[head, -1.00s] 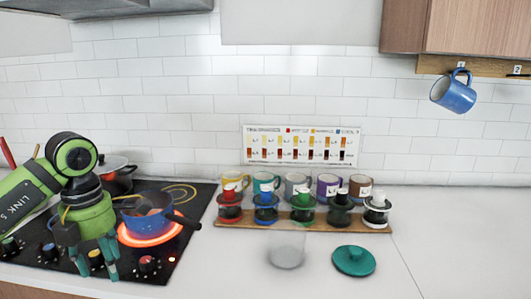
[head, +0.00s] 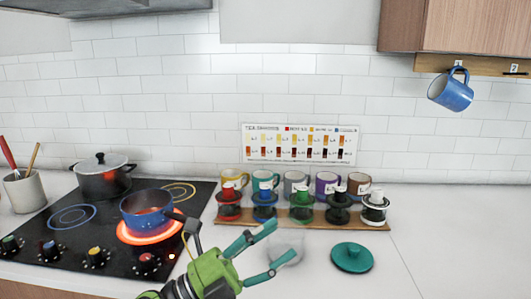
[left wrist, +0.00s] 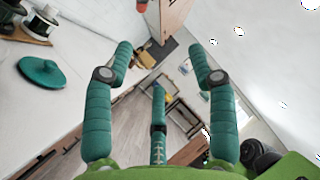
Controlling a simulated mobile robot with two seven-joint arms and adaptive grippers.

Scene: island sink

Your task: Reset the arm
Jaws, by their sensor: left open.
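My left gripper (head: 272,245) is green with teal fingers. It is in the lower middle of the head view, over the counter in front of the tea rack, with its fingers spread and empty, pointing right. In the left wrist view the open fingers (left wrist: 163,62) have nothing between them, with the floor beyond. My right gripper is not in view. A blue pot (head: 140,219) sits on the glowing red burner.
A teal lid (head: 352,258) and a clear glass (head: 289,241), partly hidden by my fingers, are on the counter. Lidded jars and mugs line a wooden rack (head: 290,223). A grey pot (head: 104,180) stands on the stove. A blue mug (head: 451,92) hangs upper right.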

